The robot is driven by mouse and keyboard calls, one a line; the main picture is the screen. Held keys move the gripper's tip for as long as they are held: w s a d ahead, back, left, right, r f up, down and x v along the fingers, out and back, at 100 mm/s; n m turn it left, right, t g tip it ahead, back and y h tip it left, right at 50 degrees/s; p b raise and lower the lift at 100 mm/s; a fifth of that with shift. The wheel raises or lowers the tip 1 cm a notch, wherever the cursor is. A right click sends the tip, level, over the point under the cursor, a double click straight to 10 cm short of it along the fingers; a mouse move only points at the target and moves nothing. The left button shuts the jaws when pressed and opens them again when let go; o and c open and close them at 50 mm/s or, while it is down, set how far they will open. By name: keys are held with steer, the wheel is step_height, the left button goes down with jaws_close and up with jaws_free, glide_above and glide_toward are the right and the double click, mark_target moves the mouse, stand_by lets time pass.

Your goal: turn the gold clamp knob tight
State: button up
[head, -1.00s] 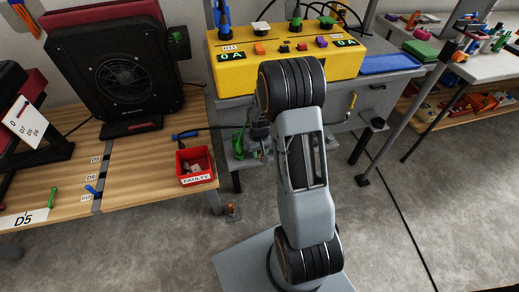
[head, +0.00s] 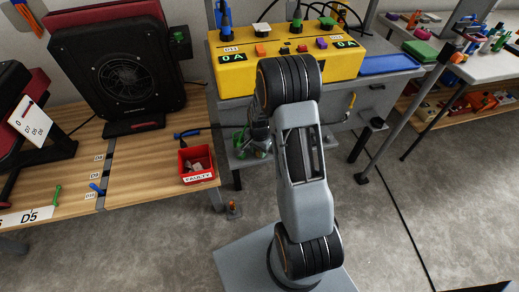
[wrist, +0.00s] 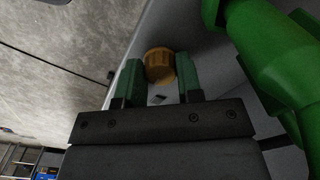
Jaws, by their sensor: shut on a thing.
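The gold clamp knob (wrist: 159,64) is a small ridged cylinder in the wrist view. It sits between the green-padded fingertips of my gripper (wrist: 160,76), which is shut on it. A pale surface shows behind and below the knob. A large green part (wrist: 268,50) stands close to the right of my gripper. In the head view my own arm covers the knob and most of my gripper, and only a bit of green (head: 240,140) shows beside my wrist.
A yellow control box (head: 235,70) stands on the grey bench behind my arm, with a blue tray (head: 388,64) to its right. A red bin (head: 197,177) marked FAULTY is on the wooden table at left. Open floor lies at front right.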

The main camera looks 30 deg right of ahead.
steer(key=m, duration=0.5)
steer(key=shift+m+p, duration=0.3)
steer(key=shift+w+m, duration=0.1)
steer(key=shift+m, duration=2)
steer(key=o, duration=0.9)
steer(key=shift+o, duration=0.2)
step_height(320, 180, up, 14)
steer(key=p, duration=0.3)
steer(key=shift+f, duration=0.1)
